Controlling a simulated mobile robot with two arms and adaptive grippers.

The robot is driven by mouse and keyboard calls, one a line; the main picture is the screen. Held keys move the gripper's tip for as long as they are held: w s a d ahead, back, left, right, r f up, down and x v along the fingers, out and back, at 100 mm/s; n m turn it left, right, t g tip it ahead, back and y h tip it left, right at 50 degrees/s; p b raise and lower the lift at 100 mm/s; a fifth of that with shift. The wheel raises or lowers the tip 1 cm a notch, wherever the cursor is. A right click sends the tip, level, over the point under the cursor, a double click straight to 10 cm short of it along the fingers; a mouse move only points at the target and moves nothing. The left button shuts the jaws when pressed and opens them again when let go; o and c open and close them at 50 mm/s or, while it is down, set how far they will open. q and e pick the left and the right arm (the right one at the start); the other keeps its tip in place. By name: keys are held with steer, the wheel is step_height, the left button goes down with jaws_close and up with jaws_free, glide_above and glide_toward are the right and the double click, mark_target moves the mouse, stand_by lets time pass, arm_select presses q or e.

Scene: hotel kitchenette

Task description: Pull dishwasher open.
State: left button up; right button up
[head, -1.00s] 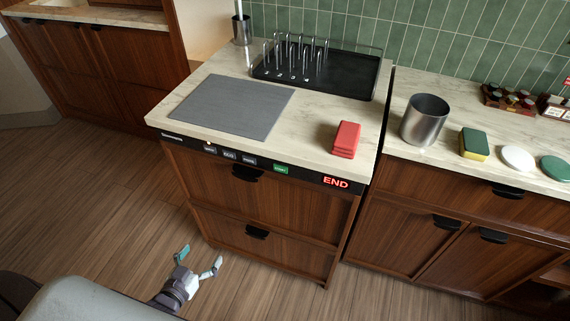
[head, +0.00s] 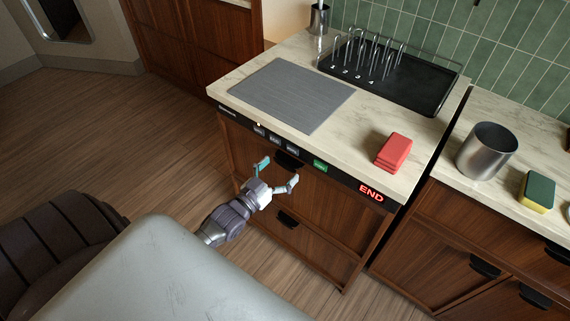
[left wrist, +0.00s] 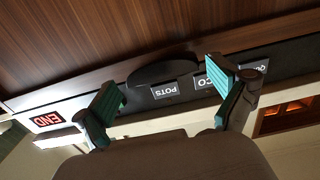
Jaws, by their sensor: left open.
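The dishwasher (head: 325,208) has two wooden drawer fronts, both closed, under a black control strip with a red END display (head: 371,194). My left gripper (head: 277,174) is open and empty in front of the upper drawer. In the left wrist view, the upper handle (left wrist: 162,70) shows between and beyond the open fingers (left wrist: 168,92), with no clear contact. My right gripper is not in view.
A metal cup (head: 487,151) and a green-yellow sponge (head: 537,192) stand on the right counter.

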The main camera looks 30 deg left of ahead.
arm_select(q)
steer(key=shift+w+d, duration=0.15)
steer(key=shift+w, duration=0.95)
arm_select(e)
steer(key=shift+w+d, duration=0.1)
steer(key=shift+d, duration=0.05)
